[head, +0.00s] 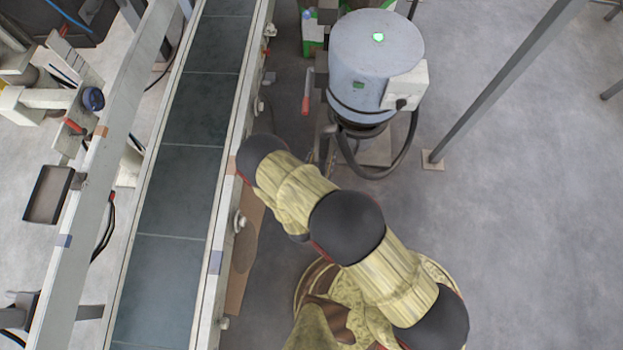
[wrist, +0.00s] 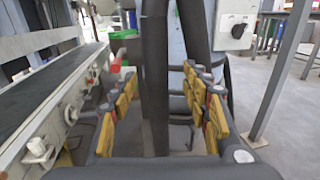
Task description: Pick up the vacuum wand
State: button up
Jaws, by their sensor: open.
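My gripper (wrist: 158,84) is open in the wrist view, with yellow-padded fingers on the left and right. A dark upright tube (wrist: 155,60), which looks like the vacuum wand, stands between the fingers with visible gaps on both sides. Its lower end runs down toward the palm. A second thick dark tube or hose (wrist: 194,30) rises just right of it. In the head view, the blue-grey vacuum drum (head: 372,60) has a dark hose (head: 405,150) looping at its front. My gripper is mostly hidden there behind my wrist, and I cannot make out the wand clearly.
A conveyor belt (head: 180,190) with a metal side rail runs along the left, close to my wrist. A red handle (head: 306,106) stands between the belt and the drum. A grey post (head: 500,85) stands on the right. The floor (head: 540,220) at right is clear.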

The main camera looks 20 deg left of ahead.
aim_at(323, 150)
jog(key=w, duration=0.2)
jog(key=w+b, duration=0.1)
jog(key=shift+w+a+f, duration=0.3)
jog(key=shift+w+f, duration=0.05)
jog(key=shift+w+r, duration=0.1)
jog(key=shift+w, duration=0.3)
jog(key=shift+c, duration=0.3)
jog(key=c, duration=1.1)
grip_shut()
